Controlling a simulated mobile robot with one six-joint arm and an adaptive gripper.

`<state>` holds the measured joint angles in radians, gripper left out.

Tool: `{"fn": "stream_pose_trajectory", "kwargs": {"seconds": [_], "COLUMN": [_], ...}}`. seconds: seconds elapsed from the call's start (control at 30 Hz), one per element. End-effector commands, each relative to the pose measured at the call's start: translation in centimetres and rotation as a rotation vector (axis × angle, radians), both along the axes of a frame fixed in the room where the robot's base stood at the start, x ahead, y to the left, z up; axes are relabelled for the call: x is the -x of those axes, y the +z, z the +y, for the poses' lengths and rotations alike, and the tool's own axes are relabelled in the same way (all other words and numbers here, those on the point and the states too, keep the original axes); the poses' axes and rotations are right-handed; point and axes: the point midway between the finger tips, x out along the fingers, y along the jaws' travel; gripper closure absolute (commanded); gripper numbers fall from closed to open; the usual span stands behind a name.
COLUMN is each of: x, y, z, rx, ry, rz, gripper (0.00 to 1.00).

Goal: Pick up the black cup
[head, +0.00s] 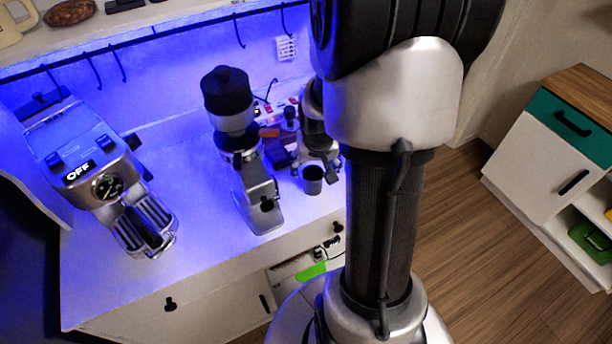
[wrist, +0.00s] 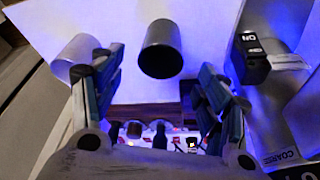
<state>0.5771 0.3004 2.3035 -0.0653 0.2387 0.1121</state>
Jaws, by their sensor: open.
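The black cup (head: 312,182) stands on the white counter to the right of the grinder, close to the counter's right end. In the wrist view the black cup (wrist: 161,50) lies ahead of the fingers, in line with the gap between them. My gripper (wrist: 158,70) is open, with one finger on each side of the gap and nothing held. In the head view my gripper (head: 318,155) is just behind and above the cup, partly hidden by my arm. I cannot tell whether any finger touches the cup.
The silver grinder (head: 250,180) stands left of the cup; its side (wrist: 270,100) is close to my right finger. A pale cylindrical vessel (wrist: 72,55) is by my left finger. The espresso machine (head: 105,175) is far left. Small items (head: 275,135) crowd the back.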

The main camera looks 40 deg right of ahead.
Motion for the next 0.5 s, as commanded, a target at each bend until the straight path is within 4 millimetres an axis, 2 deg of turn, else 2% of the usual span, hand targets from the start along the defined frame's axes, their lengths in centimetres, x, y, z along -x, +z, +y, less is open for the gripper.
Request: {"fn": "stream_pose_trajectory", "kwargs": {"seconds": [0.23,0.5], "x": [-0.4,-1.3], "y": [-1.8,-5.6], "z": [-0.3,-0.9], "rx": [-0.001,-0.001], "ry": [-0.001,0.0], "rz": [0.001,0.001], "gripper": [0.31,0.31]}}
